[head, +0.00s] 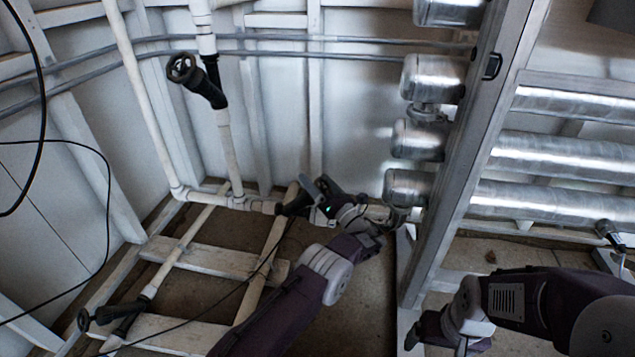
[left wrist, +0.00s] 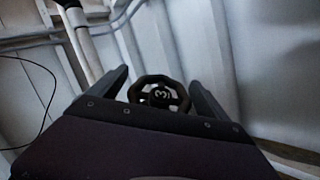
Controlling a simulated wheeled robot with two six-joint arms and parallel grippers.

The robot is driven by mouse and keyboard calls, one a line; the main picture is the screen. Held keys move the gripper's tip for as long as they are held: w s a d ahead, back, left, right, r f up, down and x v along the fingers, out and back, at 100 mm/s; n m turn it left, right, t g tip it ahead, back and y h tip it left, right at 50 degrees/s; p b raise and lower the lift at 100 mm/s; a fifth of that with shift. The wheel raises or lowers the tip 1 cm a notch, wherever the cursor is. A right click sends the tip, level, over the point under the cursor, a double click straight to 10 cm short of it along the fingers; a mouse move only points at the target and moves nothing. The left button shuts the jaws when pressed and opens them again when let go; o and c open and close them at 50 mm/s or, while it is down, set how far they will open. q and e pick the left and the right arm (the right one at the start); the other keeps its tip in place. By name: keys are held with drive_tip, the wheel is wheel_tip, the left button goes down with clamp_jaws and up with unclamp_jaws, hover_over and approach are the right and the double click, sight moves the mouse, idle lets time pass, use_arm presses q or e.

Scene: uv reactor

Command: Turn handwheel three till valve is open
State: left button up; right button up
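Handwheel three (left wrist: 160,94) is a dark, spoked wheel with a 3 on its hub. In the left wrist view it sits between the two fingers of my left gripper (left wrist: 158,84), with a gap showing on each side. In the head view my left gripper (head: 325,190) is at the low white pipe, beside a dark valve body (head: 297,201); the gripper hides most of the wheel there. The valve's own position cannot be read. My right gripper (head: 428,330) is at the lower right, partly hidden by its arm, and its fingers are not clear.
Another dark handwheel (head: 182,68) is on the upper white pipe, and a further one (head: 84,319) is at lower left. A grey metal post (head: 470,150) and shiny cylinders (head: 560,155) stand to the right. Black cables (head: 108,200) hang at the left.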

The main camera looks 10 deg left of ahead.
use_arm(q)
drive_tip(key=shift+d, duration=0.1)
drive_tip(key=p+v, duration=0.2)
drive_tip(key=shift+s+d+r+p, duration=0.2)
drive_tip(key=shift+d+r+p, duration=0.1)
drive_tip(key=shift+p, duration=0.05)
drive_tip(key=p+v, duration=0.2)
drive_tip(key=v, duration=0.4)
drive_tip(key=shift+s+f, duration=0.15)
drive_tip(key=shift+f, duration=0.25)
